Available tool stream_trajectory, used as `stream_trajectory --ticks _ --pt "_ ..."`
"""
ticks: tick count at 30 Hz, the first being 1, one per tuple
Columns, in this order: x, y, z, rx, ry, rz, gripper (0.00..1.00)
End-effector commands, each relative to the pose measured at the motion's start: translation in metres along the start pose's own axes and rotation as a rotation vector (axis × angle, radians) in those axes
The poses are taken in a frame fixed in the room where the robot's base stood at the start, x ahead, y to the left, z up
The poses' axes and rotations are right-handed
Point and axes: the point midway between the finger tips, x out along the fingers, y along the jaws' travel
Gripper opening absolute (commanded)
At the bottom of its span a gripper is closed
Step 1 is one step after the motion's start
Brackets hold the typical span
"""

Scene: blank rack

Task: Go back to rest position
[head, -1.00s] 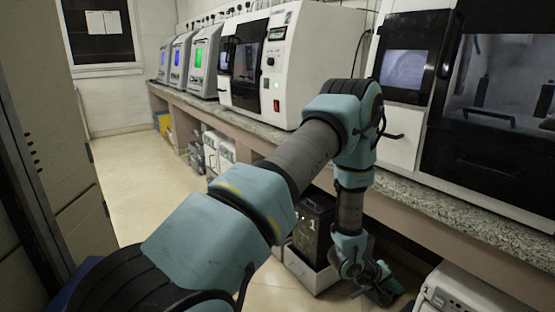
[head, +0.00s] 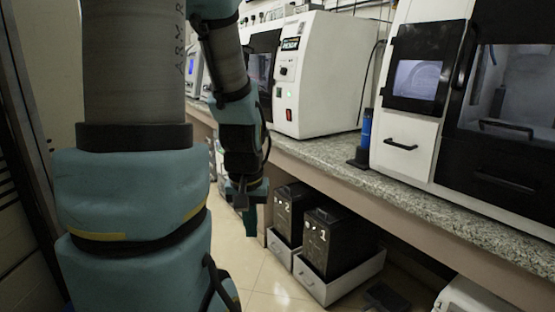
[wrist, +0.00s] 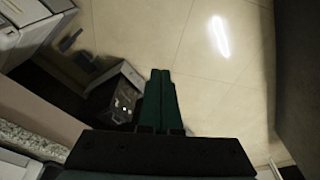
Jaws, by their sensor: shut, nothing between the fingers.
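My gripper (head: 250,218) hangs from my folded arm at the left of the head view, pointing down in front of the counter's lower space. It is shut and empty. In the wrist view its dark green fingers (wrist: 159,98) lie together over the floor. The fingertips touch nothing that I can see.
A granite counter (head: 440,203) with white machines (head: 320,75) runs along the right. Under it stand two black boxes (head: 335,245) in white trays (head: 335,287), close to the right of my gripper. A blue bottle (head: 366,128) stands on the counter. The floor (wrist: 225,75) beside is clear.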

Motion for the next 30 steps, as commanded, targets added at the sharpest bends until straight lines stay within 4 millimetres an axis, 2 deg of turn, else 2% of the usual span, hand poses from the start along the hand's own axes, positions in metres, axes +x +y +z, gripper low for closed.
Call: stream_trajectory --ticks 2,3,11,18,23,30 --pt "-0.012 -0.009 0.018 0.000 -0.026 0.004 0.00" --pt "-0.025 -0.009 0.017 0.006 -0.033 0.005 0.00" --pt "-0.076 -0.007 0.007 0.007 -0.032 0.004 0.00" --pt "-0.130 -0.007 -0.003 0.007 -0.031 0.004 0.00" --pt "-0.145 -0.007 -0.006 0.007 -0.031 0.004 0.00" --pt "-0.145 -0.007 -0.006 0.007 -0.031 0.004 0.00"
